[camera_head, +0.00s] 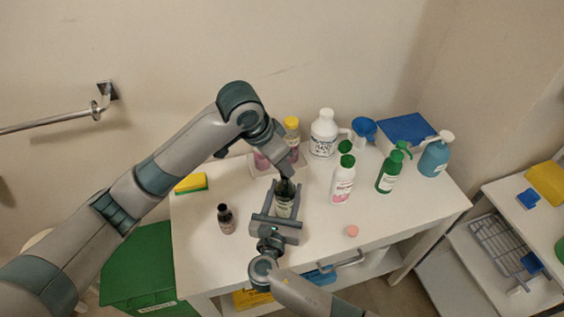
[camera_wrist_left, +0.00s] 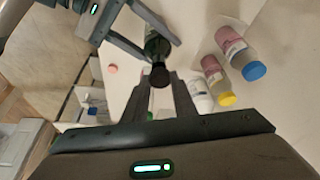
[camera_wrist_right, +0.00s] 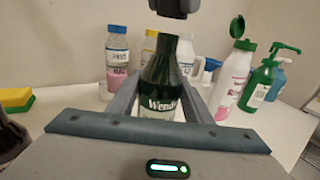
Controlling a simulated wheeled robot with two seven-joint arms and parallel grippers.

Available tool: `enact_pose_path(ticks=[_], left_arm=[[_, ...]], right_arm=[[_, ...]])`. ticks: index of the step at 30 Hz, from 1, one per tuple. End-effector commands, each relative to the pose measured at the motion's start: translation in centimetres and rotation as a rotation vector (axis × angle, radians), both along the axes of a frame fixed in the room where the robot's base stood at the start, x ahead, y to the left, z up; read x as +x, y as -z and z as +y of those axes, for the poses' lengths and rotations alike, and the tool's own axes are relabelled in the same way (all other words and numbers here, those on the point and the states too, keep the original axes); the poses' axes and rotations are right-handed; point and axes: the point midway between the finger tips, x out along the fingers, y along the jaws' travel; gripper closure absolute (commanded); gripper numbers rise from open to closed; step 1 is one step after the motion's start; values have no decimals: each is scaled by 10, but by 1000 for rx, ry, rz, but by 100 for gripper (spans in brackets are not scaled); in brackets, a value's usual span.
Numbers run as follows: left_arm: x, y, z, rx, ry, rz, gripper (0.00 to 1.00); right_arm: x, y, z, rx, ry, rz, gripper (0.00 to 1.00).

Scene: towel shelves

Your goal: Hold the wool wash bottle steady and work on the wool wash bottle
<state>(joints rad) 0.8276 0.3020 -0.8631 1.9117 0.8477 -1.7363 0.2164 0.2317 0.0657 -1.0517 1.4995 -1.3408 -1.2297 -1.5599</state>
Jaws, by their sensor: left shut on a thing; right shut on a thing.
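The wool wash bottle (camera_wrist_right: 163,88) is dark green with a pale lower label and stands upright in the right wrist view. My right gripper (camera_head: 284,212) is shut around its body, a finger on each side. My left gripper (camera_head: 286,186) comes down from above and is shut on a dark round cap (camera_wrist_left: 160,75), seen between its fingertips in the left wrist view. In the right wrist view, the left gripper (camera_wrist_right: 172,10) is just above the bottle's top, seemingly with a small gap. The bottle's neck is partly hidden in the head view.
Around the bottle on the white table (camera_head: 310,240) stand a small dark bottle (camera_head: 226,219), a white bottle with green cap (camera_head: 343,184), a green pump bottle (camera_head: 389,174) and a blue one (camera_head: 434,158). A pink cap (camera_head: 352,231) and a sponge (camera_head: 191,184) lie nearby.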

Motion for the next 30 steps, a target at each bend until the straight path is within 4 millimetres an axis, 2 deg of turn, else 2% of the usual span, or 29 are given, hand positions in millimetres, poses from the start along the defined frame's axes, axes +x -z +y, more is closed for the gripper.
enact_pose_path(ticks=[8,19,30], left_arm=[[0,1,0,0,0,0,96],[0,17,1,0,-2,1,96],[0,18,0,0,-1,0,96]], right_arm=[[0,0,0,0,0,1,95],[0,0,0,0,0,1,95],[0,1,0,0,0,1,95]])
